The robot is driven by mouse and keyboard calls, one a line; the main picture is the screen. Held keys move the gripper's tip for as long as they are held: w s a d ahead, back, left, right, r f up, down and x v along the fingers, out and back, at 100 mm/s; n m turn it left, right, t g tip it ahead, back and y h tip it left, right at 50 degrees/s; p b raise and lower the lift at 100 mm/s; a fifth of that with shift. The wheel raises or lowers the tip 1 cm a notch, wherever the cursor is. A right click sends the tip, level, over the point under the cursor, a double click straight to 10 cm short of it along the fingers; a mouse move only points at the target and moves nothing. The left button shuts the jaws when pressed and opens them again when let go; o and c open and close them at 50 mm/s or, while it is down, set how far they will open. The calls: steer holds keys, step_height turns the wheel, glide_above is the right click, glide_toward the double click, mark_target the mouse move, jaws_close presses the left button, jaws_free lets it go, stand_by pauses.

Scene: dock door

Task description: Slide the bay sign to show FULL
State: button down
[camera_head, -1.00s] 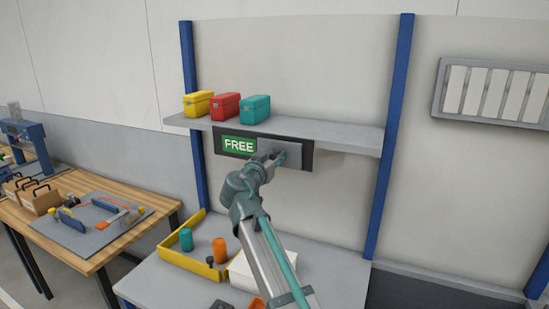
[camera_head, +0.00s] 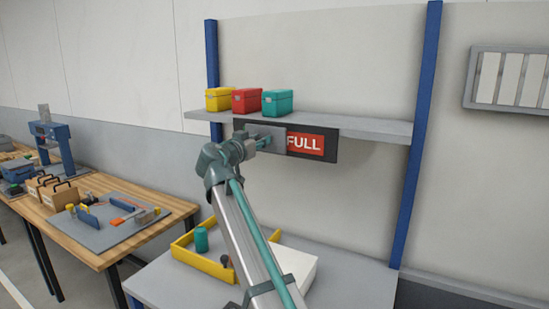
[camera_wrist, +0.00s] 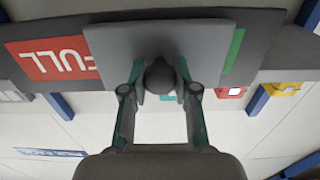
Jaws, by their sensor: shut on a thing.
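The bay sign (camera_head: 325,155) is a dark board hung below the front of the shelf. Its grey sliding plate (camera_head: 279,148) covers the left part, and the red FULL panel (camera_head: 306,143) shows on the right. In the wrist view the sign appears upside down, with the red panel (camera_wrist: 52,60) at left and a thin green strip (camera_wrist: 233,52) beside the plate (camera_wrist: 115,45). My gripper (camera_head: 262,142) is at the plate. In the wrist view its fingers (camera_wrist: 160,82) are shut on the plate's dark round knob (camera_wrist: 160,76).
Yellow (camera_head: 219,99), red (camera_head: 246,100) and teal (camera_head: 278,102) boxes stand on the shelf (camera_head: 370,127) above the sign. A bench below holds a yellow-edged tray (camera_head: 205,264) with a teal container (camera_head: 201,239) and a white box (camera_head: 300,266). A wooden table (camera_head: 110,255) stands at left.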

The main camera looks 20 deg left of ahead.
steer(key=a+b, duration=0.1)
steer(key=a, duration=0.2)
steer(key=shift+w, duration=0.15)
steer(key=c, duration=0.9)
jaws_free()
steer(key=shift+a, duration=0.15)
steer(key=s, duration=1.2)
steer(key=shift+a, duration=0.35)
